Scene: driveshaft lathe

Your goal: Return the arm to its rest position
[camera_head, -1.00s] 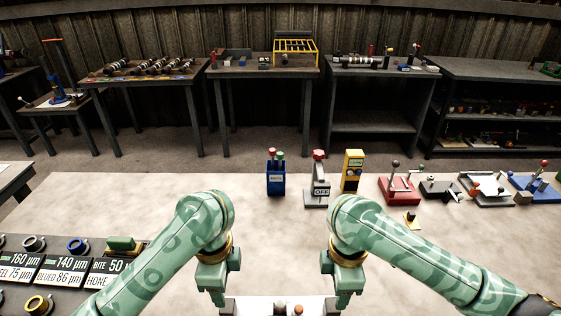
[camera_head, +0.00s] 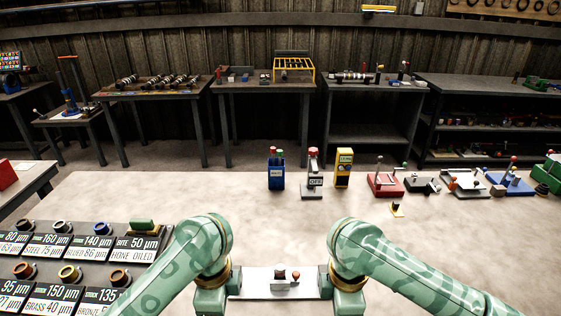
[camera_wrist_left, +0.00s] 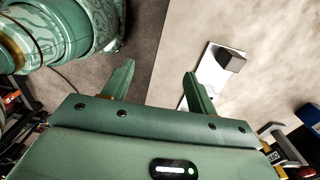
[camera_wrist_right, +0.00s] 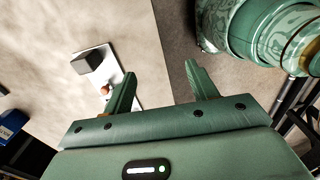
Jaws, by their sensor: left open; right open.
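My left arm comes in from the left in the head view, with its wrist low at the table's front; its fingertips are out of that view. In the left wrist view my left gripper (camera_wrist_left: 155,85) has its two fingers spread, with nothing between them. My right arm mirrors it on the right side of the head view. In the right wrist view my right gripper (camera_wrist_right: 160,85) is also spread and empty. A white plate (camera_head: 262,287) with a dark block and an orange knob lies between the two wrists, beside the fingers in both wrist views.
A label rack (camera_head: 85,262) with rings stands at the left. A blue box (camera_head: 276,176), an OFF lever stand (camera_head: 313,180), a yellow device (camera_head: 343,168) and a red fixture (camera_head: 384,186) line the table's far edge. The table's middle is clear.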

